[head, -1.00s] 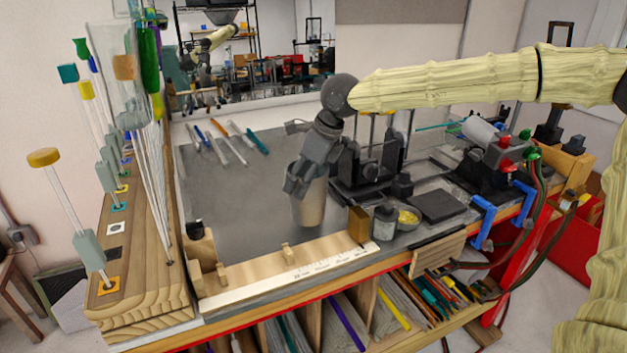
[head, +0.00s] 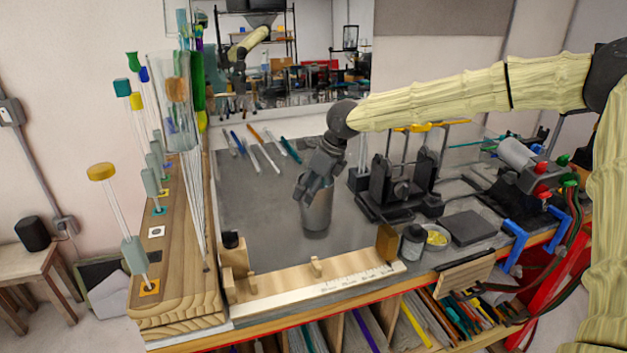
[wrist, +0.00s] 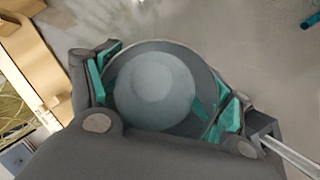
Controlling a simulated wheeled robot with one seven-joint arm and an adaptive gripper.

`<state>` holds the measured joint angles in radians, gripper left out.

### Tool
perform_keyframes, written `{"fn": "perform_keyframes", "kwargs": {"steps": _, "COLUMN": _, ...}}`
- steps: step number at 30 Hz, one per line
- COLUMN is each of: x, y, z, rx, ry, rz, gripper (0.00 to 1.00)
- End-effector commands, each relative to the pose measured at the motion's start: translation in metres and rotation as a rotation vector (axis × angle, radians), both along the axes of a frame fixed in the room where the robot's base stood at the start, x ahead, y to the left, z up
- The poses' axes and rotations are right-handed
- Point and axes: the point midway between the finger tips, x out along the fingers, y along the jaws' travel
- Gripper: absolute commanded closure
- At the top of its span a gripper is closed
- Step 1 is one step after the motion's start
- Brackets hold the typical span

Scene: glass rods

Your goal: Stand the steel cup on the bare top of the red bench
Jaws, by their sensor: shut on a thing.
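The steel cup (head: 316,213) is upright over the bare grey top of the red bench (head: 257,205). My gripper (head: 317,188) is shut on the cup near its rim, reaching in from the upper right. In the wrist view the round cup (wrist: 150,88) is seen from above, with the teal-padded fingers of my gripper (wrist: 165,95) on both sides of it. The cup's base looks on or very near the bench top; I cannot tell whether it touches.
A wooden ruler rail (head: 320,281) runs along the front. A wooden rack (head: 180,255) with glass rods stands left. Several loose rods (head: 262,150) lie behind. A black fixture (head: 400,185) and a small jar (head: 413,243) are right. The top left of the cup is clear.

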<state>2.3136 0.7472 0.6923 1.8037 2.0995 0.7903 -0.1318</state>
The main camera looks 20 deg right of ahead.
Motion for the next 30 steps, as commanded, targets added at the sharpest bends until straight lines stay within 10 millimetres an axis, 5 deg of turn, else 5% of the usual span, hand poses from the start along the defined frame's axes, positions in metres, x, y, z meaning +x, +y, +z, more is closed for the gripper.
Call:
{"fn": "perform_keyframes", "kwargs": {"steps": 18, "x": 0.001, "y": 0.001, "z": -0.015, "rx": 0.003, "ry": -0.006, "rz": 0.000, "gripper": 0.91}}
{"fn": "perform_keyframes", "kwargs": {"steps": 19, "x": 0.000, "y": 0.000, "z": -0.018, "rx": 0.002, "ry": -0.003, "rz": 0.000, "gripper": 0.16}}
{"fn": "perform_keyframes", "kwargs": {"steps": 22, "x": 0.000, "y": 0.000, "z": -0.018, "rx": 0.002, "ry": -0.003, "rz": 0.000, "gripper": 0.00}}
{"fn": "perform_keyframes", "kwargs": {"steps": 30, "x": 0.000, "y": 0.000, "z": -0.017, "rx": 0.002, "ry": -0.003, "rz": 0.000, "gripper": 0.00}}
